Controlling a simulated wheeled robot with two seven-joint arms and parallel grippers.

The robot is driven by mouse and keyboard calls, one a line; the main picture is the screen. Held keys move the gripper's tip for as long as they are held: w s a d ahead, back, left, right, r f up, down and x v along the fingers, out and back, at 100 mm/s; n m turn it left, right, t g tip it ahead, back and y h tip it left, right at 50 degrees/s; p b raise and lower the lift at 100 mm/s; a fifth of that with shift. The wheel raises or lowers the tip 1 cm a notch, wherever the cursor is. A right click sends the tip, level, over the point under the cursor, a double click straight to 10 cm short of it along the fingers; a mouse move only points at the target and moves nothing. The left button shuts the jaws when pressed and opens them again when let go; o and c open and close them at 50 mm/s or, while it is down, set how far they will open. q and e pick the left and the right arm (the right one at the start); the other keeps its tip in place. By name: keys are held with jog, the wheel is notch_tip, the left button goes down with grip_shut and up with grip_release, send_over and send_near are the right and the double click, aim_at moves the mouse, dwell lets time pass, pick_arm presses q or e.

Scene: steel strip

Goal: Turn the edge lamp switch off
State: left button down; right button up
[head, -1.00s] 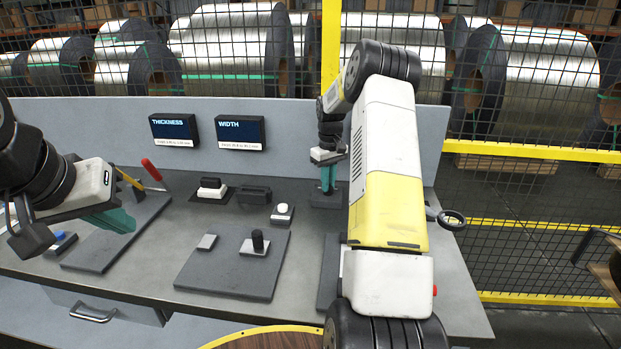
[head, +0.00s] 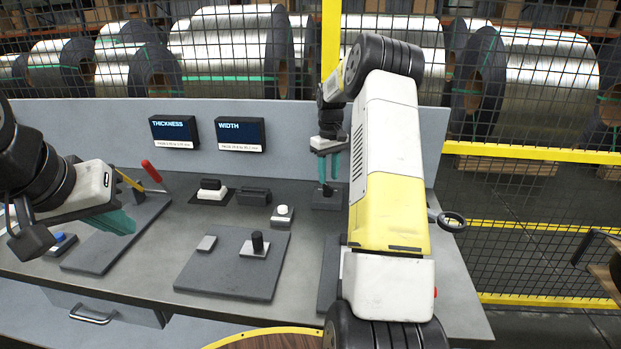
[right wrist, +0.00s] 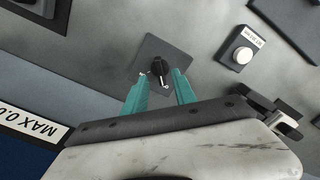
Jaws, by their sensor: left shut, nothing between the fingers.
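A black rotary-looking switch (right wrist: 158,68) stands on a dark square plate (right wrist: 148,50) in the right wrist view. It also shows at the back right of the bench in the head view (head: 326,190). No label on it is readable, so I cannot tell for sure that it is the edge lamp switch. My right gripper (head: 329,177) is above it, with teal fingers apart and empty. In the right wrist view the fingers (right wrist: 160,82) point toward the switch, one on either side in the picture. My left gripper (head: 125,222) is shut and empty at the bench's left.
A white button (head: 282,210) on a small box is left of the switch. Black-and-white blocks, a plate with a black post (head: 258,241) and a red-handled lever (head: 151,170) are further left. THICKNESS and WIDTH displays (head: 240,133) hang on the back panel.

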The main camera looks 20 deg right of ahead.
aim_at(328, 186)
jog(key=shift+r, duration=1.95)
jog(key=shift+s+a+r, duration=0.15)
jog(key=shift+r, duration=0.25)
jog(key=s+a+r+m+t, duration=0.1)
jog(key=s+a+r+t, duration=0.2)
jog(key=s+a+r, duration=1)
jog(key=s+a+t+y, duration=0.1)
jog(key=s+a, duration=0.1)
jog(key=s, duration=0.8)
jog(key=s+a+m+t+y, duration=0.1)
jog(key=s+a+t, duration=0.1)
jog(key=s, duration=0.9)
jog(key=shift+s+a+r, duration=0.15)
jog(key=shift+s+a, duration=0.1)
jog(key=shift+a, duration=0.4)
